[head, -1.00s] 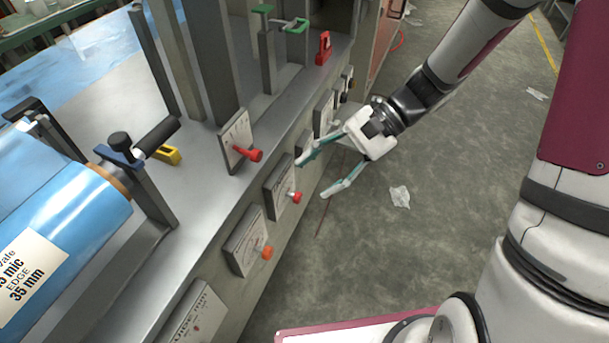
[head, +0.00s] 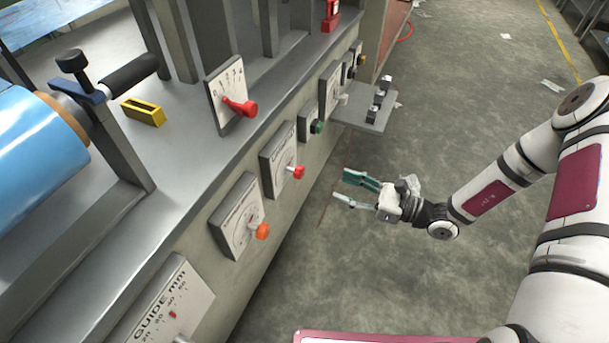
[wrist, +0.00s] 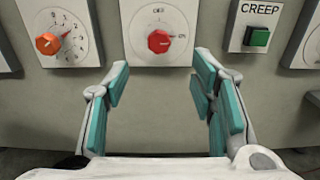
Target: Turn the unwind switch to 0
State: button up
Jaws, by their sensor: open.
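My gripper (head: 341,186) is open and empty, its teal-padded fingers facing the machine's side panel with a gap. In the wrist view my gripper (wrist: 160,70) has its fingers spread below a red knob (wrist: 159,41) on a white plate with small lettering. The red knob also shows in the head view (head: 298,172). No label reading "unwind" is legible, so I cannot tell which control is the unwind switch. A red lever (head: 240,107) stands on a numbered plate (head: 224,88) above. An orange knob (wrist: 47,43) sits on a numbered dial to the left.
A green CREEP button (wrist: 257,37) is right of the red knob. A GUIDE mm plate (head: 160,305) is nearer along the panel. The floor (head: 440,270) beside the machine is mostly clear.

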aim_at(303, 172)
jog(key=b+x, duration=0.4)
jog(key=x, duration=0.9)
jog(key=shift+a, duration=0.15)
jog(key=c, duration=1.2)
